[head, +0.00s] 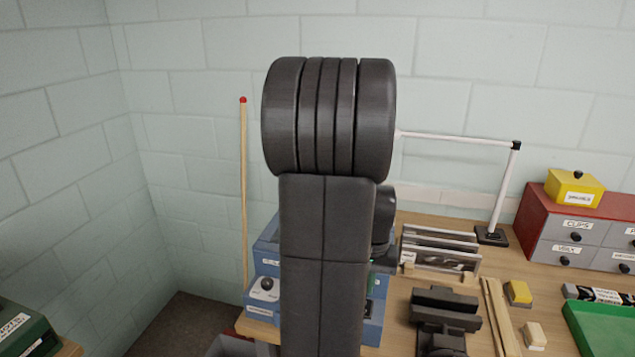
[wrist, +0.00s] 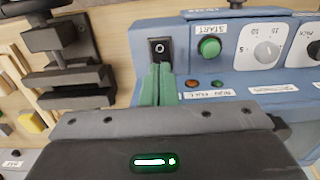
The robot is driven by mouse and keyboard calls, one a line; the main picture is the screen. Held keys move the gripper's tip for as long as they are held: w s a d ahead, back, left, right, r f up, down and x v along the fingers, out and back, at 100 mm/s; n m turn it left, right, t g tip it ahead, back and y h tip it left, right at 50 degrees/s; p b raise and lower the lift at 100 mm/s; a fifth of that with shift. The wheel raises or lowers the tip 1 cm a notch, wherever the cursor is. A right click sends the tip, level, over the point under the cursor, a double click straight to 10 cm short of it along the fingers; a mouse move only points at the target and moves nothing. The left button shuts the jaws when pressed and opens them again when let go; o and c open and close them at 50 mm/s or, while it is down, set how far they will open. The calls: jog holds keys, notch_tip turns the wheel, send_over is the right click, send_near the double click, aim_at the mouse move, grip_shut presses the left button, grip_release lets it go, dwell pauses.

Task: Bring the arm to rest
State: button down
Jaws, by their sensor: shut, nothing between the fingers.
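My arm (head: 325,240) rises large and dark through the middle of the head view, folded upright with a thick rounded joint at the top. It hides part of the bench behind it. In the wrist view, my gripper (wrist: 158,84) shows as two green fingers pressed together, with nothing between them. The gripper is not clearly visible in the head view.
The blue machine (wrist: 225,65) has a green START button (wrist: 209,47) and a dial (wrist: 265,47). A dark vise (head: 445,312), a rack (head: 440,250), a lamp-like white stand (head: 503,190), a red drawer cabinet (head: 535,205) and a green tray (head: 605,330) occupy the bench. A red-tipped pole (head: 244,190) stands left.

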notch_tip(320, 180, down, 6)
jog(key=b, duration=0.4)
jog(key=shift+f+b, duration=0.25)
jog(key=shift+b, duration=0.15)
jog(key=shift+r, duration=0.25)
